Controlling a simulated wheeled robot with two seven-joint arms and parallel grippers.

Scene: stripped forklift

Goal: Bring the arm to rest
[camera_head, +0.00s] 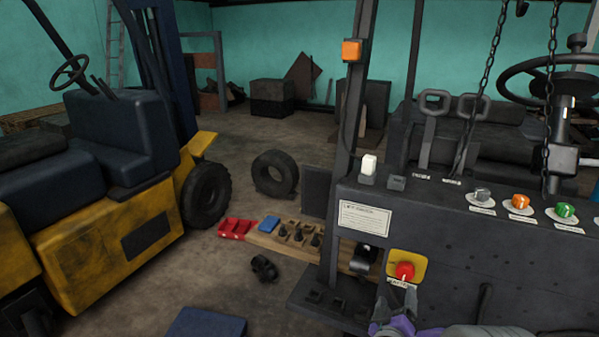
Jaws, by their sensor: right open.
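My right gripper (396,305) shows at the bottom of the head view, in grey and purple, with its arm coming in from the lower right. It is open, just below the red button (404,271) on its yellow plate on the front of the dark forklift panel (470,240). I cannot tell whether the gripper touches the panel. No object shows between its fingers. My left gripper is out of view.
A post (345,130) stands left of the panel. A yellow forklift (110,245) and a tire (275,173) stand farther left.

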